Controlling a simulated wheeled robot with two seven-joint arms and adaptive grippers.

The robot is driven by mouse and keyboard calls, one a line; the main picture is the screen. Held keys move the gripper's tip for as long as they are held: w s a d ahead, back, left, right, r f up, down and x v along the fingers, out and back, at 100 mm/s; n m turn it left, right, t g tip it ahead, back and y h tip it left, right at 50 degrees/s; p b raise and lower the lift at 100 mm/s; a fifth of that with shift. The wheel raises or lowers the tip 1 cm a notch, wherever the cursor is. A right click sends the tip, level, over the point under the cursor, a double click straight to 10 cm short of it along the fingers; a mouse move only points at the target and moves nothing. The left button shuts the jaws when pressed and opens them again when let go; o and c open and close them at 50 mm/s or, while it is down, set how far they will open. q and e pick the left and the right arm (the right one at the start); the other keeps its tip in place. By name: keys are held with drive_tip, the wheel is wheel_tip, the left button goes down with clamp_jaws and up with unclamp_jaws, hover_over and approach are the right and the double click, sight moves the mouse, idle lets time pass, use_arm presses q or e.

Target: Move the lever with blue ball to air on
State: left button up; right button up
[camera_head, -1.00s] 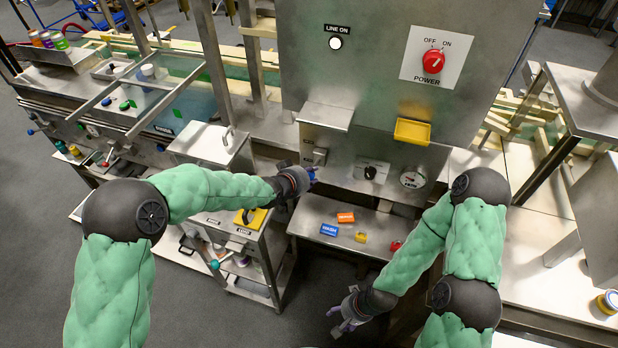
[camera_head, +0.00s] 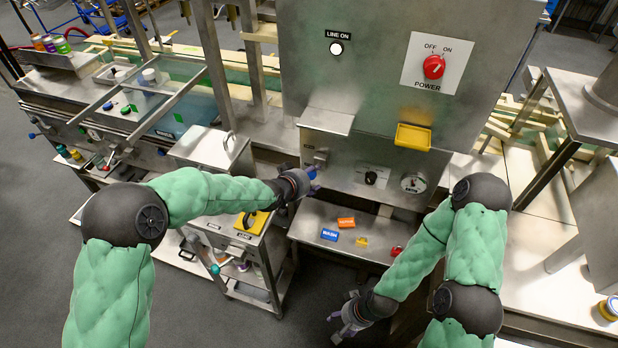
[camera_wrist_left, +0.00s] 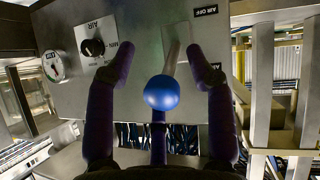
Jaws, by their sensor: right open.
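The lever's blue ball (camera_wrist_left: 162,92) is between the two purple fingers of my left gripper (camera_wrist_left: 163,68) in the left wrist view. Gaps show on both sides of the ball, so the gripper is open around it, not clamped. The lever's pale shaft (camera_wrist_left: 172,58) runs from the ball up to the panel, near an AIR OFF label (camera_wrist_left: 205,11). In the head view my left gripper (camera_head: 314,181) is at the front of the machine, and the ball is mostly hidden there. My right gripper (camera_head: 345,318) is open and empty, low in front of the shelf.
A black AIR knob (camera_wrist_left: 93,47) and a gauge (camera_wrist_left: 53,66) are on the same panel. The shelf below (camera_head: 300,222) holds blue, orange, yellow and red blocks. A yellow tray (camera_head: 412,136) sticks out above. A red power switch (camera_head: 433,67) is on the cabinet.

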use_arm(q)
drive_tip(key=shift+s, duration=0.1)
drive_tip(key=v, duration=1.1)
drive_tip(key=shift+s+a+r, duration=0.2)
drive_tip(key=shift+a+r, duration=0.05)
drive_tip(key=shift+r, duration=0.05)
drive_tip(key=w+d+f+m+b, duration=0.1)
drive_tip(key=w+b, duration=0.1)
drive_tip(key=w, duration=0.1)
drive_tip(key=w+d+f+m+t+h+b, duration=0.1)
drive_tip(key=w+d+f+b, duration=0.1)
drive_tip(key=w, duration=0.1)
drive_tip(key=w+d+f+m+h+b, duration=0.1)
drive_tip(key=w+d+b, duration=0.1)
drive_tip(key=w, duration=0.1)
drive_tip(key=shift+d+f+m+b, duration=0.2)
drive_tip(key=shift+f+m+b, duration=0.1)
drive_tip(key=shift+f+b, duration=0.1)
